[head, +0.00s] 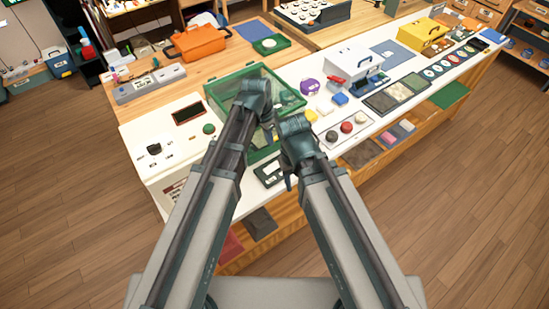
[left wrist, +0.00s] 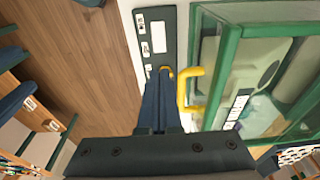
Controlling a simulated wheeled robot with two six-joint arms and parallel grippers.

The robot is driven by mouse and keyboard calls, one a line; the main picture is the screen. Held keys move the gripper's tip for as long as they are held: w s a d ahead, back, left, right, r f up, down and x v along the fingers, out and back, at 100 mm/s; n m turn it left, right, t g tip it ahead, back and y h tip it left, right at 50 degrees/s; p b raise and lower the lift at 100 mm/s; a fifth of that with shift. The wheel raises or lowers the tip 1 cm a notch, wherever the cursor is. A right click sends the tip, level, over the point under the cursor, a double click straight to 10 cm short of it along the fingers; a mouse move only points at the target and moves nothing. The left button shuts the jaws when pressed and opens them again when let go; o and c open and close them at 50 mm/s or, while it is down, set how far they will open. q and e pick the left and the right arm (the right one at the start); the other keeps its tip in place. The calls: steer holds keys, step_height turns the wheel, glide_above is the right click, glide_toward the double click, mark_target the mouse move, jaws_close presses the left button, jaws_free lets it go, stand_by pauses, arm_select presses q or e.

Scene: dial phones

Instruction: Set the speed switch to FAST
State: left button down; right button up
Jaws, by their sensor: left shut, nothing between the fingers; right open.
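A dark panel (left wrist: 155,45) with a column of small white labels and a pale window lies beside the green case in the left wrist view. It also shows in the head view (head: 262,177). A small yellow piece (left wrist: 167,72) sits on its lower part, at my left fingertips; I cannot tell if they touch. The labels are too small to read, so I cannot tell whether this is the speed switch or how it is set. My left gripper (left wrist: 162,72) is shut and empty. My right gripper (head: 288,186) is open and empty, near the counter's front edge.
A green-framed clear case (head: 223,92) with a yellow handle (left wrist: 192,88) stands right beside my left fingers. A white unit with a black knob (head: 154,149) is at the left. A panel with round buttons (head: 346,128) lies to the right.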

mark_target(275, 165)
arm_select(q)
steer(key=shift+f, duration=0.1)
steer(key=f+b, duration=0.4)
steer(key=d+f+b, duration=0.1)
steer(key=f+b, duration=0.4)
steer(key=w+f+b, duration=0.1)
steer(key=f+b, duration=0.3)
steer(key=shift+w+d+f+b, duration=0.1)
steer(key=shift+d+f+b, duration=0.25)
steer(key=shift+b, duration=0.05)
steer(key=shift+w+d+f, duration=0.2)
steer(key=shift+s+y, duration=0.1)
steer(key=shift+y, duration=0.2)
steer(key=shift+s+a, duration=0.1)
steer(key=shift+a, duration=0.05)
